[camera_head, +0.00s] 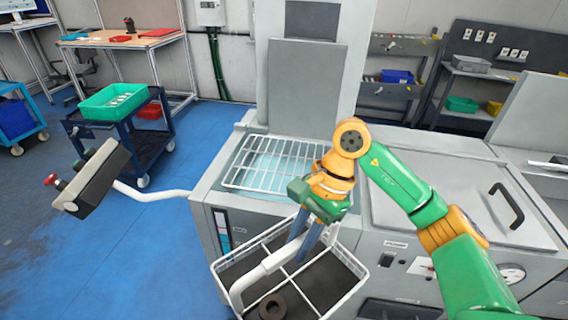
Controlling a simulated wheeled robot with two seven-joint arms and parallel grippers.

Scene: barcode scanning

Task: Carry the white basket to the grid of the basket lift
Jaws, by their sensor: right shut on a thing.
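The white basket (343,248) is a wire-framed tray with dividers and a dark bottom, at the bottom centre of the head view. A dark ring-shaped part (272,307) lies in it. My right gripper (298,236) reaches down from the right and is shut on the basket, apparently on its thick white handle bar (262,269); the fingertips are partly hidden. The grid (250,181) of the basket lift is a white wire rack over a pale blue bath, just beyond the basket. The basket is in front of the machine, nearer than the grid. My left gripper is out of view.
A closed grey lid with a black handle (507,206) lies right of the grid. A control box (92,178) on a white arm juts out left. A cart (150,142) carries a green bin (113,102). The blue floor between is clear.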

